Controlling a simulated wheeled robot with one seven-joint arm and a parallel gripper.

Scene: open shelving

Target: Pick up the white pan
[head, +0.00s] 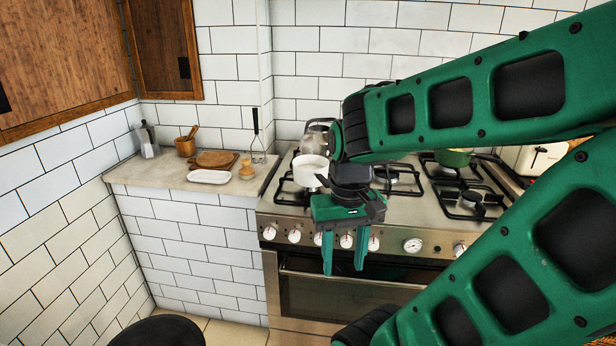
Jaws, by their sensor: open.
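The white pan (308,171) stands on the left front burner of the stove, with its right side partly hidden behind my wrist. No handle of it shows clearly. My gripper (343,268) points down in front of the stove's control panel, below and to the right of the pan in the picture. Its two green fingers are apart, with nothing between them. It looks apart from the pan.
A kettle (318,142) stands behind the pan. A green pot (455,158) is on the stove's right. My arm covers much of the right side.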

